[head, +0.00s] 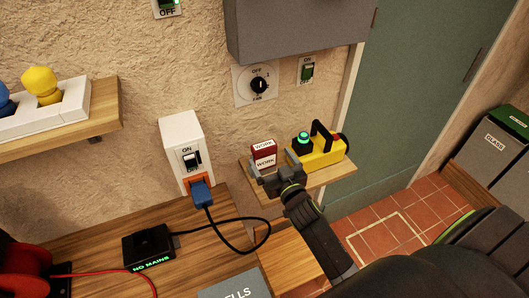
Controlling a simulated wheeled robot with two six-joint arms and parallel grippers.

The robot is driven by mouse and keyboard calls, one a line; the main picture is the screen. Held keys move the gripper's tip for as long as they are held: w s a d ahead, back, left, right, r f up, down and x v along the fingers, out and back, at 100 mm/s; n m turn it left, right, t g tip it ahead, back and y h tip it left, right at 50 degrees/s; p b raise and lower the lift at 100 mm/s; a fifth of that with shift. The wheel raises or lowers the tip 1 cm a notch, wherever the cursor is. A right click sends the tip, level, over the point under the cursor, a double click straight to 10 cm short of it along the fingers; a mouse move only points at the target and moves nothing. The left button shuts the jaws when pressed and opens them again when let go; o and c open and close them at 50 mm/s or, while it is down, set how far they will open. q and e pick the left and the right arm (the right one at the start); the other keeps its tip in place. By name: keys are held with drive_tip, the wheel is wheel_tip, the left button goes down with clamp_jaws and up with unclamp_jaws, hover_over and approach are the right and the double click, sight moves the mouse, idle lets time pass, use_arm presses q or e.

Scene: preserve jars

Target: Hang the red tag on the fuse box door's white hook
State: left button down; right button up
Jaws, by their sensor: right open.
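A small red block with white faces lettered WORK (263,152), which looks like the red tag or tags, stands at the left of a small wooden shelf (330,177). My right gripper (277,175) is open just in front of and below the lettered faces. I cannot tell whether it touches them. The gripper covers part of the shelf's front. A grey wall box (295,28), probably the fuse box, is at the top and cut off by the frame. No white hook shows on it. My left gripper is not in view.
A yellow device (322,153) with a black handle and green light stands right on the shelf. A white switch box (181,145) with a blue plug (202,195) is to the left. A black cable loops over the bench (90,245). A fan dial (258,85) is above.

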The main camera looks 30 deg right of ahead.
drive_tip(key=w, duration=0.4)
drive_tip(key=shift+w+d, duration=0.1)
drive_tip(key=shift+c, duration=0.3)
drive_tip(key=shift+r, duration=0.1)
drive_tip(key=shift+c, duration=1.1)
drive_tip(key=c, duration=0.8)
drive_tip(key=shift+o, duration=0.2)
wheel_tip(320, 180, up, 9)
drive_tip(key=p, duration=0.5)
hover_over(267, 151)
drive_tip(key=shift+r, duration=0.5)
